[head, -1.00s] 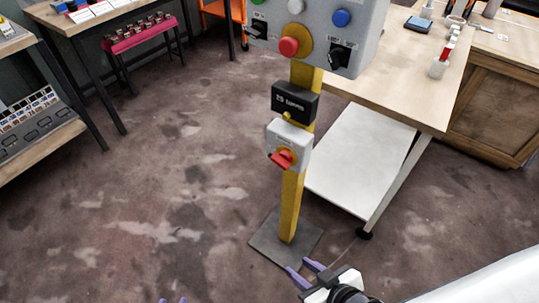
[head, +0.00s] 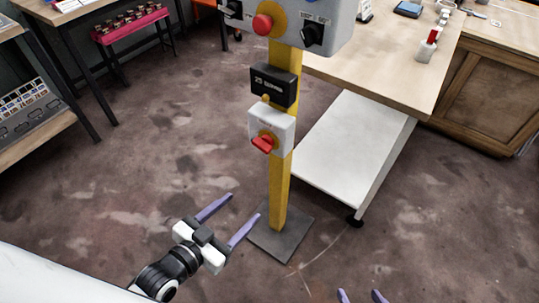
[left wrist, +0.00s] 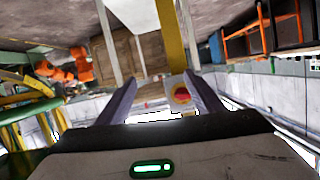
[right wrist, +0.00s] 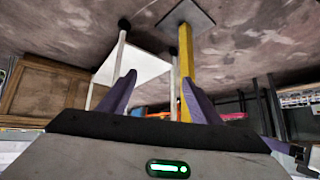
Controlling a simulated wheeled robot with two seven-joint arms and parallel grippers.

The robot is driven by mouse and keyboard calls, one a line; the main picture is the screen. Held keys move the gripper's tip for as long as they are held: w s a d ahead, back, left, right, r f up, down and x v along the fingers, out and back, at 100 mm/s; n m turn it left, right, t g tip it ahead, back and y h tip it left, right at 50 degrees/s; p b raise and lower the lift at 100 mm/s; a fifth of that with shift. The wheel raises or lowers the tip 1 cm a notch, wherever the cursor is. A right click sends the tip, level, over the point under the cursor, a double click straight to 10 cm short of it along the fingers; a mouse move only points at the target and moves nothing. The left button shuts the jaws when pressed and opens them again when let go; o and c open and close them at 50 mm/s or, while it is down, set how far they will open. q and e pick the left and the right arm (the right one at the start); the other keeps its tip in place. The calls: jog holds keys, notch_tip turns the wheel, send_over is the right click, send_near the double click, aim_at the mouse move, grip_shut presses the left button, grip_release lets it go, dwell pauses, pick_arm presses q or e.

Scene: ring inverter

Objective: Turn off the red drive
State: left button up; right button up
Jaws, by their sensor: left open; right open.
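A light grey switch box (head: 282,122) with a red rotary handle (head: 263,144) on a yellow ring is mounted on a yellow post (head: 279,190). A black labelled box (head: 274,87) sits above it. A grey control panel (head: 330,12) with a red button (head: 263,24) and a black knob (head: 312,34) tops the post, cut by the frame edge. My left gripper (head: 245,206) is open and empty, left of and below the switch box. In the left wrist view, the red handle (left wrist: 181,95) appears between its fingers, apart from them. My right gripper (head: 360,293) is open and empty at the bottom edge.
A wooden table (head: 400,65) with a white lower shelf (head: 350,145) stands right of the post. The post's grey base plate (head: 292,243) lies on the floor. A shelf with devices (head: 35,110) is at the left.

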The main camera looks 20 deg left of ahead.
aim_at(259, 148)
pick_arm(q)
jog(key=w+a+r+m+t+h, duration=0.2)
jog(key=w+a+r+t, duration=0.1)
jog(key=w+r, duration=0.3)
jog(key=b+x, duration=0.1)
jog(key=x, duration=0.8)
jog(key=shift+w+d+b, duration=0.1)
jog(key=shift+d+b, duration=0.05)
jog(key=shift+b, duration=0.15)
pick_arm(e)
jog(key=shift+w+a+f, duration=0.3)
jog(key=shift+a+f, duration=0.1)
jog(key=shift+f, duration=0.05)
